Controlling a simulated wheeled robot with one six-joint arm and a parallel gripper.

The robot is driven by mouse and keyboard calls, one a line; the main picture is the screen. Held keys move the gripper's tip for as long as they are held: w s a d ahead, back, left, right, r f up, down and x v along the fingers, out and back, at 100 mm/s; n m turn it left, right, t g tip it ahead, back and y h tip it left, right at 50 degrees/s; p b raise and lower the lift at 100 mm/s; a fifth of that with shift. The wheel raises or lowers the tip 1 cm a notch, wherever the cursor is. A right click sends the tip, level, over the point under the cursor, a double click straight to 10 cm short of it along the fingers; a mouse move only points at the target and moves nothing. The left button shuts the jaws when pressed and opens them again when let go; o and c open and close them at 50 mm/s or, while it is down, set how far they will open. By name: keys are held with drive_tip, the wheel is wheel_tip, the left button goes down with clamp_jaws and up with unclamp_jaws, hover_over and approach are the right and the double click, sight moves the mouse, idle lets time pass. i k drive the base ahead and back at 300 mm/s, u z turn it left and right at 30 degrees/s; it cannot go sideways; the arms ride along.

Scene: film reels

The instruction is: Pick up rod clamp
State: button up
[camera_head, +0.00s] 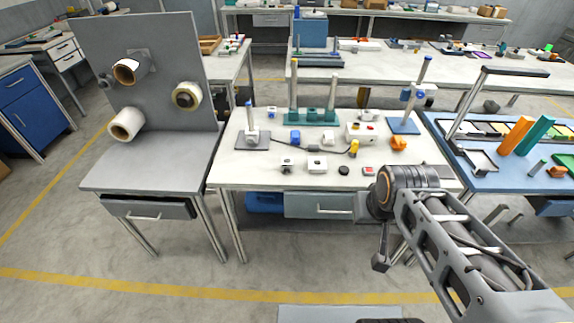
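The white-topped table (225,175) in the middle holds several small parts, and I cannot tell for certain which is the rod clamp. A blue-and-white piece (417,92) is fixed on the upright rod of the blue-based stand (404,127) at the table's right back. My gripper (380,263) appears small and dark, pointing down in front of the table's front edge, apart from the parts. Its fingers are too unclear to tell open from shut.
A grey bench with an upright panel (150,60) carrying rolls stands left. A blue-topped table (470,160) with trays and orange and teal blocks stands right. A green rack with rods (312,117) stands at the middle table's back.

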sight(286, 161)
drive_tip(key=u, duration=2.1)
drive_tip(key=i, duration=1.85)
drive_tip(key=z, duration=1.5)
